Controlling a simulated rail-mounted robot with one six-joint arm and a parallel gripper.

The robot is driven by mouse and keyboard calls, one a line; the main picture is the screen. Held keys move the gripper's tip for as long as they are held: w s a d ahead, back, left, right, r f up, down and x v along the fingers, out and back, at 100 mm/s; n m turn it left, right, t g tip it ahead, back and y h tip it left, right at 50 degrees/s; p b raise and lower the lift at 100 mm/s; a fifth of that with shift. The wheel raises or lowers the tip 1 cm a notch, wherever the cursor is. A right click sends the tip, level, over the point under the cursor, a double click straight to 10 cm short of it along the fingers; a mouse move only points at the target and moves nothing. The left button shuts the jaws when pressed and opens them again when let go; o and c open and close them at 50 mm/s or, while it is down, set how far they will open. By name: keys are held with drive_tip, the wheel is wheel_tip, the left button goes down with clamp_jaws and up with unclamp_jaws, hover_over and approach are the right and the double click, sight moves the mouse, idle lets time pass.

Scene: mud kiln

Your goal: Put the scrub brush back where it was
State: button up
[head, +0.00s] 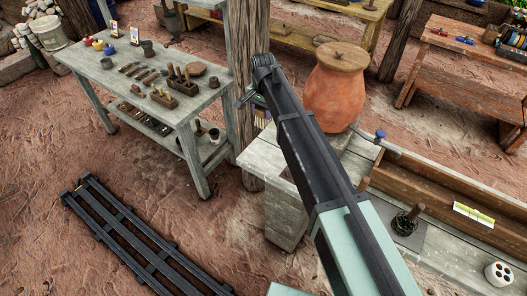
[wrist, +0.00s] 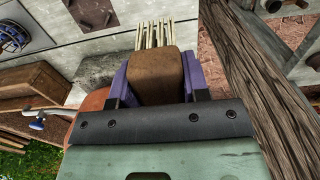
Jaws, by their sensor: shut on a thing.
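The scrub brush (wrist: 164,76) shows in the wrist view as a brown block with pale bristles at its far end. My gripper (wrist: 158,84) has its two purple fingers shut on the block from both sides. In the head view my gripper (head: 261,116) hangs beside the wooden post, left of the clay jar, mostly hidden behind my arm. The brush can hardly be made out there. I cannot tell from these frames whether the brush touches any surface.
A lidded clay jar (head: 335,90) stands on a pale bench (head: 285,160). A wooden post (head: 246,60) rises close to my gripper. A wooden trough (head: 440,185) lies at the right. A grey table (head: 205,100) with tools stands at the left. A dark slatted rack (head: 140,240) lies on the ground.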

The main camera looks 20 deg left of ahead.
sight(264, 122)
wheel_tip(264, 122, down, 18)
drive_tip(key=b, duration=1.5)
drive_tip(key=shift+r, duration=0.4)
drive_tip(key=shift+f, duration=0.25)
drive_tip(key=o, duration=1.1)
drive_tip(key=shift+c, duration=0.2)
wheel_tip(264, 122, up, 13)
drive_tip(key=p, duration=1.2)
drive_tip(key=shift+f, duration=0.25)
